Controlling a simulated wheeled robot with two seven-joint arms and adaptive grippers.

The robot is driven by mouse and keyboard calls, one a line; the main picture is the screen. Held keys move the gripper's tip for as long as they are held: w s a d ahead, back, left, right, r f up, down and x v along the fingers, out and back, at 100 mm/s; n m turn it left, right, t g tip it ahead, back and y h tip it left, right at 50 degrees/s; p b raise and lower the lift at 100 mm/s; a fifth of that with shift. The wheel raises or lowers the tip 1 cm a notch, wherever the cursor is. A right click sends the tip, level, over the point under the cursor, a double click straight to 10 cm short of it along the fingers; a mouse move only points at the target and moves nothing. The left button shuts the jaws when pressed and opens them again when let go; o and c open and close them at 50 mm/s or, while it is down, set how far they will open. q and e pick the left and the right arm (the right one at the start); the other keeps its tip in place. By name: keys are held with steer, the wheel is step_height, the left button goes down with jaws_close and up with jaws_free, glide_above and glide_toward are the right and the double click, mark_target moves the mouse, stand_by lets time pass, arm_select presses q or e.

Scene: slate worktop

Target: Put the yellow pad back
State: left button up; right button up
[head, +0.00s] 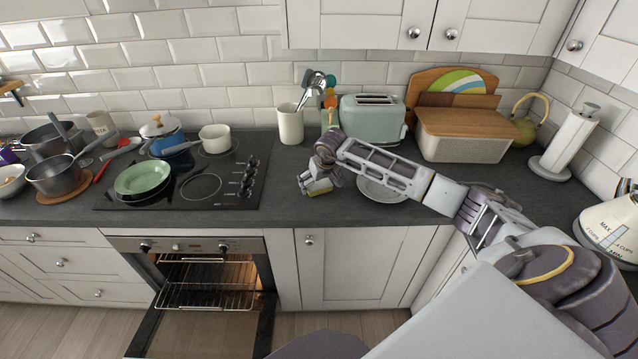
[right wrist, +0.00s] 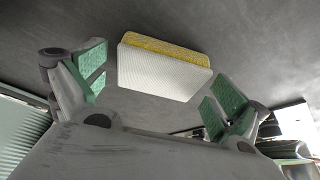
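The yellow pad (right wrist: 165,65), a flat block with a yellow layer and a white layer, rests on the dark worktop in the right wrist view. My right gripper (right wrist: 158,88) is open, with one green-padded finger on each side of the pad and a gap to each. In the head view my right gripper (head: 316,186) is low over the worktop near its front edge, right of the hob. A small yellow patch of the pad (head: 319,192) shows there; the gripper hides most of it. My left gripper is not in view.
A white plate (head: 382,190) lies under my right forearm. A utensil pot (head: 290,125), a toaster (head: 373,118) and a bread bin (head: 462,136) stand behind. The hob (head: 225,180) with pans is at the left; below it the oven door (head: 205,328) hangs open.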

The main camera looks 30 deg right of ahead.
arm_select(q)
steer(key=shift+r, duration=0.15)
arm_select(e)
steer(key=shift+r, duration=0.1)
steer(key=shift+r, duration=0.2)
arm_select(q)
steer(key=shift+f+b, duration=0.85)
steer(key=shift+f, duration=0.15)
arm_select(e)
steer(key=v, duration=1.1)
steer(key=shift+s+r, duration=0.25)
steer(key=shift+r, duration=0.05)
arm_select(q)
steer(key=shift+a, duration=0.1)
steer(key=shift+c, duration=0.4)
arm_select(e)
steer(key=shift+a, duration=0.1)
